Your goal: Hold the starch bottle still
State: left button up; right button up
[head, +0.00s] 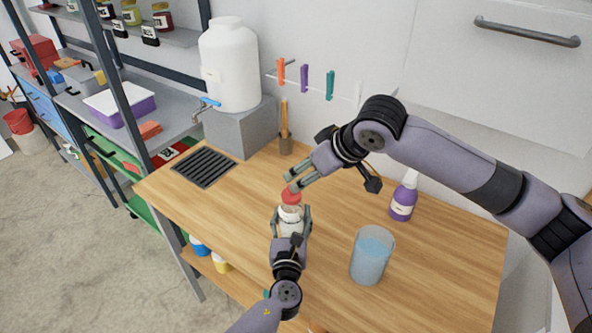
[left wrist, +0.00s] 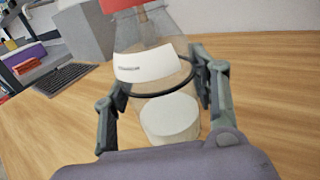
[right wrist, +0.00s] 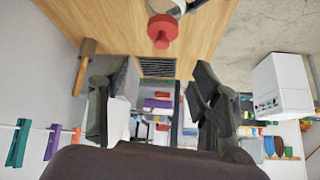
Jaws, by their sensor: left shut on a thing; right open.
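The starch bottle (head: 290,227) stands upright on the wooden worktop, clear with a white label and a red stopper (head: 291,196) at its top. In the left wrist view the bottle (left wrist: 148,64) shows white contents low inside. My left gripper (head: 292,213) is shut on the bottle's body, one finger on each side; its fingers also show in the left wrist view. My right gripper (head: 290,182) is open and empty, just above and beside the red stopper. In the right wrist view the stopper (right wrist: 162,30) is at the top, outside the open fingers.
A glass of bluish liquid (head: 371,257) and a purple spray bottle (head: 404,198) stand to the right. A white tank (head: 229,62) on a grey block, a dark drain grate (head: 204,168) and a wooden-handled tool (head: 285,130) are behind. The worktop between is clear.

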pick_arm(q)
jog(key=shift+a, duration=0.1)
pick_arm(e)
notch_tip(320, 180, up, 3)
jog(key=s+a+m+g+h, duration=0.1)
jog(key=a+m+h, duration=0.2)
jog(key=m+h, duration=0.15)
jog(key=shift+m, duration=0.35)
jog(key=x, duration=1.1)
jog(key=shift+f, duration=0.4)
jog(key=c, duration=1)
jog(key=shift+r, duration=0.2)
jog(key=shift+r, duration=2.9)
